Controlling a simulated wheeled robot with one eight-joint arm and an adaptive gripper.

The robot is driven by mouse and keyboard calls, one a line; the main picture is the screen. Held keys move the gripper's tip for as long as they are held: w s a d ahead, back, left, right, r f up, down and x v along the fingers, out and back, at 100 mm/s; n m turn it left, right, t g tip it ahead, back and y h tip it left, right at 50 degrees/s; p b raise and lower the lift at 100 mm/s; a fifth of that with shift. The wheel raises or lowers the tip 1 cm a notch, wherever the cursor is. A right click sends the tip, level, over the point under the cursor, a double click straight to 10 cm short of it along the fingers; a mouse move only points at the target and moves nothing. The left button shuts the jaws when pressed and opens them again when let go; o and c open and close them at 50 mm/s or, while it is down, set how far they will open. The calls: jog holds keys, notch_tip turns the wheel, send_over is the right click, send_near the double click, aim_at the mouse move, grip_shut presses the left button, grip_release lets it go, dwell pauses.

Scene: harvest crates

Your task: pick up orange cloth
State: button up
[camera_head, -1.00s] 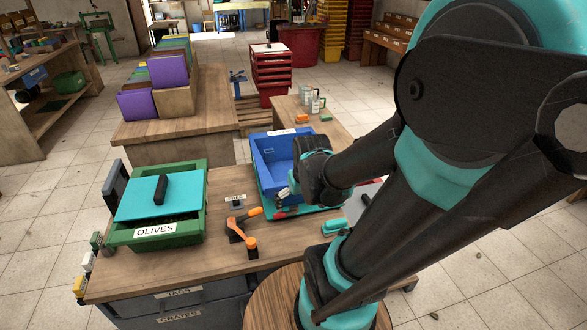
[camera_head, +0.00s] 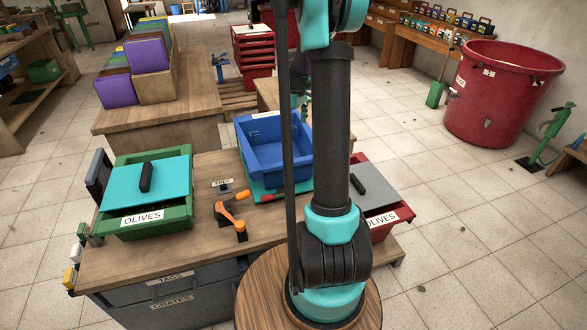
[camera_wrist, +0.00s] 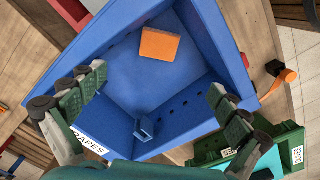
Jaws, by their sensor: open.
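The orange cloth (camera_wrist: 160,43) shows in the wrist view as a flat orange rectangle on the floor of the blue crate (camera_wrist: 218,45), close to the wall at the top of the picture. I do not see the cloth in the head view. My gripper (camera_wrist: 157,82) is open over the crate, with one finger on each side and nothing between them. The cloth lies apart from the fingers, above them in the picture.
A green olives crate (camera_head: 192,215) with a teal lid stands left. A red crate (camera_head: 402,213) with a grey lid is right of my arm. An orange-handled tool (camera_head: 228,214) lies before the blue crate. A small blue piece (camera_wrist: 143,127) is in the crate.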

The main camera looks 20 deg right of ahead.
notch_tip(320, 180, down, 12)
jog(key=shift+f, duration=0.1)
jog(key=shift+w+a+f, duration=0.15)
jog(key=shift+f, duration=1.15)
jog(key=shift+w+a+f, duration=0.1)
jog(key=shift+f, duration=1.15)
jog(key=shift+c, duration=0.5)
jog(key=c, duration=1.2)
jog(key=shift+r, duration=0.1)
